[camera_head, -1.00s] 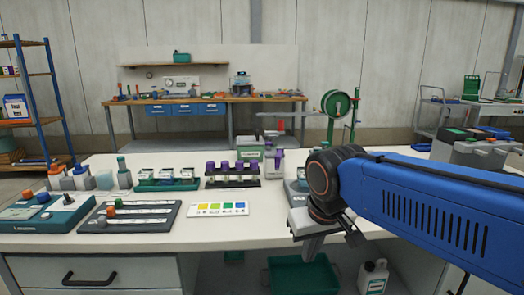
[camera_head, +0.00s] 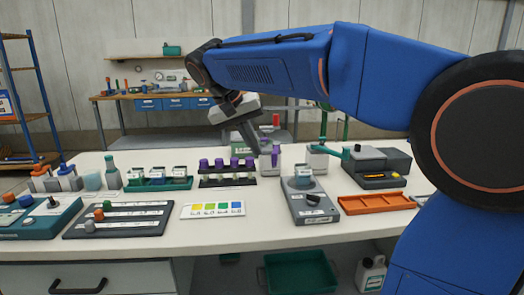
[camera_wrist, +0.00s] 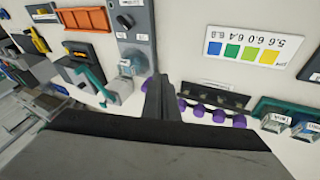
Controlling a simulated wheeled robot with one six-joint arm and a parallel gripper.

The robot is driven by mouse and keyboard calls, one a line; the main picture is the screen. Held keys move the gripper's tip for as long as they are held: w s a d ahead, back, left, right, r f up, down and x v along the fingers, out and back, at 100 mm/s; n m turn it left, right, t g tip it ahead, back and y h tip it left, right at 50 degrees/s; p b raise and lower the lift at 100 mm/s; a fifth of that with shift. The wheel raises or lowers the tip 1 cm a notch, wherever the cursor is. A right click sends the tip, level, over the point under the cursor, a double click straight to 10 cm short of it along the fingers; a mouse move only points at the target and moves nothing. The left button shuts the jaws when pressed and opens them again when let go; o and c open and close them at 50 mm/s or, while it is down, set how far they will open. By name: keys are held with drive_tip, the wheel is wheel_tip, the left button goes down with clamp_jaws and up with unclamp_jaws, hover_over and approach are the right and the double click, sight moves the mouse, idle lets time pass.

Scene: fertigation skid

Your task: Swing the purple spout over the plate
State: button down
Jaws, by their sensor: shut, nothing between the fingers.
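The purple spout (camera_head: 276,152) stands on a pale block behind the bench items, just right of my fingertips in the head view. I cannot tell whether my fingers touch it. In the wrist view it does not show clearly; my fingers may hide it. The plate seems to be the grey device (camera_head: 312,207) with a dark knob and a clear vessel (camera_head: 303,182) at its back; it also shows in the wrist view (camera_wrist: 137,22). The spout is behind and left of it. My gripper (camera_head: 253,148) is shut and empty, pointing down; its fingers show in the wrist view (camera_wrist: 157,88).
A teal spout (camera_head: 330,149) on another pale block stands right of the purple one. A rack of purple-capped vials (camera_head: 228,182) is close on the left. An orange tray (camera_head: 376,203) and dark grey device (camera_head: 378,164) stand right. The front bench strip is clear.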

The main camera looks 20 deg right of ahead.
drive_tip(key=w+a+r+m+h, duration=0.2)
drive_tip(key=w+a+r, duration=0.15)
drive_tip(key=w, duration=0.35)
drive_tip(key=s+d+r+x, duration=0.1)
drive_tip(key=x, duration=1)
drive_tip(key=shift+s+d+f, duration=0.15)
drive_tip(key=shift+s+d, duration=0.3)
drive_tip(key=shift+s, duration=0.1)
drive_tip(key=s+d+n+t+y, duration=0.1)
drive_tip(key=s+d+n, duration=0.3)
drive_tip(key=d, duration=0.6)
drive_tip(key=shift+d+n+t, duration=0.3)
drive_tip(key=shift+t, duration=0.5)
drive_tip(key=shift+s, duration=0.1)
